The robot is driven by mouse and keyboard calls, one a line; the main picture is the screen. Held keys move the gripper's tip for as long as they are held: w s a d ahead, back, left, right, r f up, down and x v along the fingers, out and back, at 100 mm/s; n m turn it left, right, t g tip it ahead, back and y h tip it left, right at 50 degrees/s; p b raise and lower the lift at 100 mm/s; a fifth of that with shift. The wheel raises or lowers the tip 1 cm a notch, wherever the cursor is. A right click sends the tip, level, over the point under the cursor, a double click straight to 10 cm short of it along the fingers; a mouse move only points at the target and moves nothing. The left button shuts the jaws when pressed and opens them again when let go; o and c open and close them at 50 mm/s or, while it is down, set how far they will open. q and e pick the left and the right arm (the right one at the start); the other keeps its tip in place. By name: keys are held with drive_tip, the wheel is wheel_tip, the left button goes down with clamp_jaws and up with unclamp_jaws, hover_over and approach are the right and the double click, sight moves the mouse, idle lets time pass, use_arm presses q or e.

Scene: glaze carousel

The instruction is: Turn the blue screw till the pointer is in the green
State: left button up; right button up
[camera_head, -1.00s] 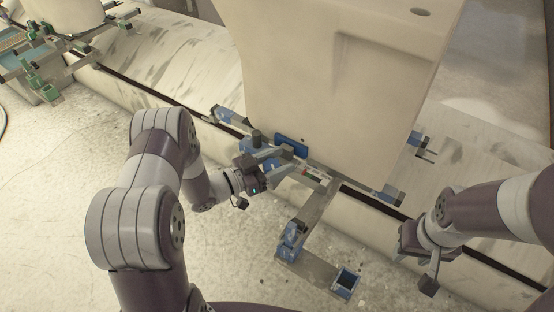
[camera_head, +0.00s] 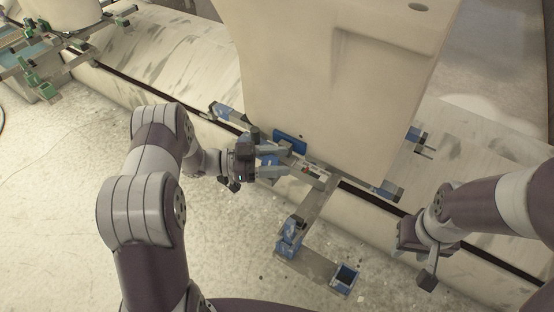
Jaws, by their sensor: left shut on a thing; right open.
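My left gripper (camera_head: 278,161) is at the front of the clamp frame below the large cream vessel. Its fingers are shut on a blue part, apparently the blue screw (camera_head: 268,159), which the fingers mostly hide. A small pale scale with a reddish mark (camera_head: 313,172) lies on the grey bar just right of the fingertips. The pointer and any green zone are too small to make out. My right gripper (camera_head: 428,264) is open and empty at the lower right, apart from the frame.
The cream vessel (camera_head: 330,80) stands behind the clamp, with a blue pad (camera_head: 290,139) against it. A grey arm with blue fittings (camera_head: 290,236) and a blue square socket (camera_head: 345,278) juts toward me. Green-fitted clamps (camera_head: 35,82) stand far left. Open floor lies front left.

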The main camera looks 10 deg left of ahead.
use_arm(q)
drive_tip(key=o, duration=1)
drive_tip(key=shift+c, duration=0.2)
drive_tip(key=shift+t, duration=0.3)
